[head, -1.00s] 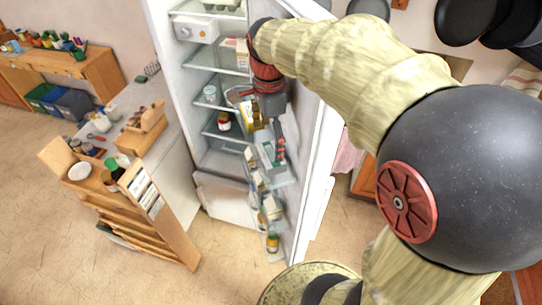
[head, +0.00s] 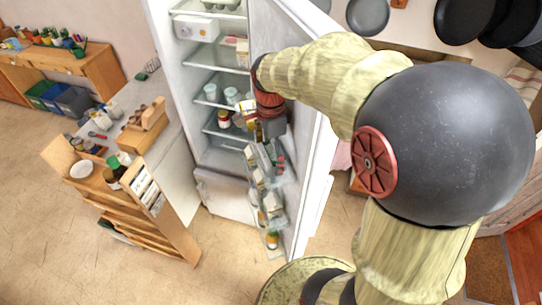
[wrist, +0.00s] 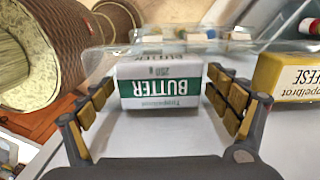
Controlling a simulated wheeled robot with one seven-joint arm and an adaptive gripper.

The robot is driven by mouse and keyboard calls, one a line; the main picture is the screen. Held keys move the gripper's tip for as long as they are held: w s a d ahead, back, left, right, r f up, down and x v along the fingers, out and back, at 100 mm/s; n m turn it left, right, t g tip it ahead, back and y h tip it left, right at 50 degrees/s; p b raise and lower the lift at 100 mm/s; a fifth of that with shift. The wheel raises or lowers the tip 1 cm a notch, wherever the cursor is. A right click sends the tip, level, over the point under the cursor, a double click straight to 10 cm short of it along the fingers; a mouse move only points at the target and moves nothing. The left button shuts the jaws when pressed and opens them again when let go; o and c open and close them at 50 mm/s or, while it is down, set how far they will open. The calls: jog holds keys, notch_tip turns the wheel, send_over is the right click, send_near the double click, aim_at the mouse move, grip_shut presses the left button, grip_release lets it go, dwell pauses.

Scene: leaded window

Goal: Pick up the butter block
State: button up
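The butter block (wrist: 160,86) is a white pack with a green band, its lettering upside down in the wrist view. It sits in a clear bin (head: 268,158) on the inside of the open fridge door. My gripper (wrist: 164,92) is open, with one padded finger at each side of the butter. Narrow gaps show between the pads and the pack, so it does not look gripped. In the head view my gripper (head: 274,150) points down into the door bin, and the butter cannot be made out clearly there.
A yellow cheese pack (wrist: 288,76) stands close to the right finger in the wrist view. The clear bin wall runs beyond the butter. The open fridge door (head: 305,150) is beside my arm. Fridge shelves (head: 225,85) hold jars and cartons.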

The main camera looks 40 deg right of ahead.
jog(key=c, duration=1.2)
jog(key=shift+o, duration=0.2)
